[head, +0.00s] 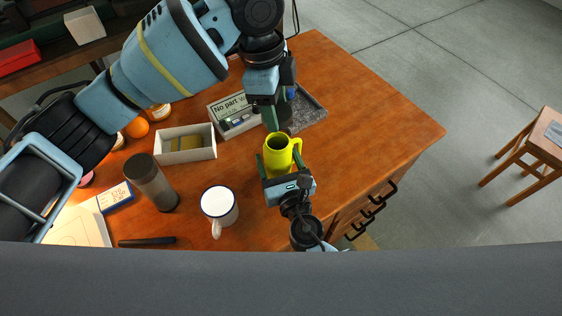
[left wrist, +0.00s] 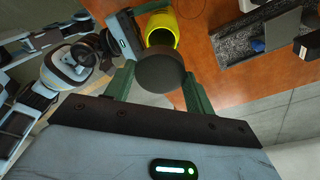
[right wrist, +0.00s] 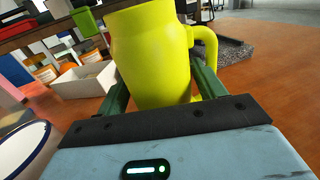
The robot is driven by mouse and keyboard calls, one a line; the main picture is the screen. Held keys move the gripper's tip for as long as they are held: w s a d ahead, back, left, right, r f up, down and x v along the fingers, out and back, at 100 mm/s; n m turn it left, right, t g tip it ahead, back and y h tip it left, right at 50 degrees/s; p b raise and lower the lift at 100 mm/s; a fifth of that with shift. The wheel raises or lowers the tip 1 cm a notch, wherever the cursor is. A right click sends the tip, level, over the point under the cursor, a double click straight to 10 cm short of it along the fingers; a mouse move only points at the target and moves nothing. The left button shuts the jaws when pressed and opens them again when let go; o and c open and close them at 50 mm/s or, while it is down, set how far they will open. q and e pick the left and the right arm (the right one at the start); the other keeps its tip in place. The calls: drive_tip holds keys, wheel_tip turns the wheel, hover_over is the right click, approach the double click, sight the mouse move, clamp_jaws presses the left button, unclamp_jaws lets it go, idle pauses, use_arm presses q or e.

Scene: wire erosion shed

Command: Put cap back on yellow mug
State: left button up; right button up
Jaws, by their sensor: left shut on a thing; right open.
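The yellow mug (head: 277,160) stands upright on the wooden table with its open mouth facing up; its handle is on the right. My right gripper (head: 280,163) is open, its fingers on either side of the mug; the mug (right wrist: 150,60) stands between them in the right wrist view. My left gripper (head: 270,118) is above and behind the mug, shut on a dark round cap (left wrist: 160,72), seen in the left wrist view. There the cap overlaps part of the mug (left wrist: 162,30) and is apart from its mouth in the head view.
A white mug (head: 219,205), a dark tumbler (head: 150,181) and a white box (head: 186,157) stand left of the yellow mug. The table's right side is clear.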

drive_tip(key=shift+w+a, duration=0.1)
drive_tip(key=shift+w, duration=0.25)
drive_tip(key=c, duration=1.1)
use_arm(q)
approach(284, 157)
drive_tip(key=shift+w+f, duration=1.05)
drive_tip(key=shift+w, duration=0.2)
use_arm(e)
drive_tip(key=shift+c, duration=0.2)
use_arm(q)
drive_tip(key=shift+f, duration=0.9)
drive_tip(key=shift+f, duration=0.55)
